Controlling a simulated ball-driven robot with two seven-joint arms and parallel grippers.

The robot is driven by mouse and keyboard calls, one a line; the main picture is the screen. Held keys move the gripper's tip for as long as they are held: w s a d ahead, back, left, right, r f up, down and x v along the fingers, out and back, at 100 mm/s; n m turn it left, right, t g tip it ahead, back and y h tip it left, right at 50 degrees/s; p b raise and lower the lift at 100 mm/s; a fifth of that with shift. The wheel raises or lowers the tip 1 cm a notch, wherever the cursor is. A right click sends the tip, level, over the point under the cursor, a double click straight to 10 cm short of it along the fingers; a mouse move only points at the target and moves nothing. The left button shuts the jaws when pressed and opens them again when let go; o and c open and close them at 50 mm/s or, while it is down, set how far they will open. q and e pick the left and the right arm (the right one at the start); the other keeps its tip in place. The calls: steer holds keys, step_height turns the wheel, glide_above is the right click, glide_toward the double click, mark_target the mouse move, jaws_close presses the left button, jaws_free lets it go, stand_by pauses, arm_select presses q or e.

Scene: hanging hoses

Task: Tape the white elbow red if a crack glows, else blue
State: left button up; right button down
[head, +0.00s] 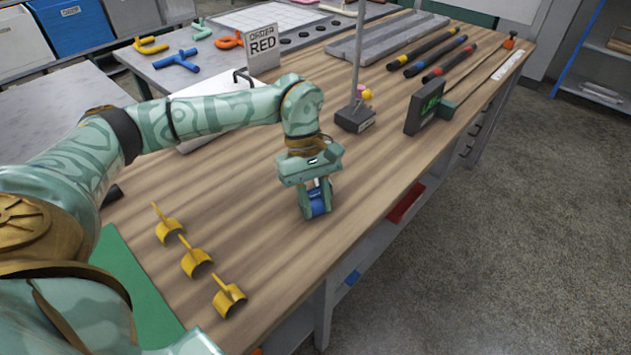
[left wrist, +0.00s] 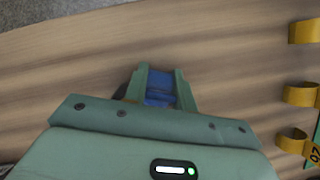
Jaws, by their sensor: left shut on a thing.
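My left gripper (head: 316,196) points down low over the middle of the wooden bench and is shut on a blue roll (head: 317,206), which looks like tape. In the left wrist view the blue roll (left wrist: 160,88) sits between the two green fingers (left wrist: 160,84). I cannot tell whether the roll touches the bench. I cannot make out a white elbow, a glowing crack or a red tape roll in either view. My right gripper is not in view.
Several yellow clips (head: 196,262) stand on the wooden bench (head: 270,275) near a green mat (head: 130,285). Behind are a sign reading ORDER RED (head: 263,42), a pole stand (head: 355,119), a green-lit display (head: 424,107) and dark coloured-banded rods (head: 427,52). Coloured fittings (head: 176,60) lie on the back table.

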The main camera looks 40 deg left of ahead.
arm_select(q)
steer(key=o, duration=1.1)
steer(key=shift+a+f, duration=0.3)
steer(key=shift+f, duration=0.2)
steer(key=shift+c, duration=0.2)
steer(key=shift+w, duration=0.1)
steer(key=p+v, duration=0.5)
steer(key=v, duration=1.1)
steer(key=shift+d+r, duration=0.2)
steer(key=shift+r, duration=0.2)
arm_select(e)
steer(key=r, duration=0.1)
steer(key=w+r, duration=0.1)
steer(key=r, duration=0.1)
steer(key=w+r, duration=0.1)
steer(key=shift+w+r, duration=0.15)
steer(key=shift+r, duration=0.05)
arm_select(q)
steer(key=shift+w, duration=0.1)
steer(key=shift+c, duration=0.3)
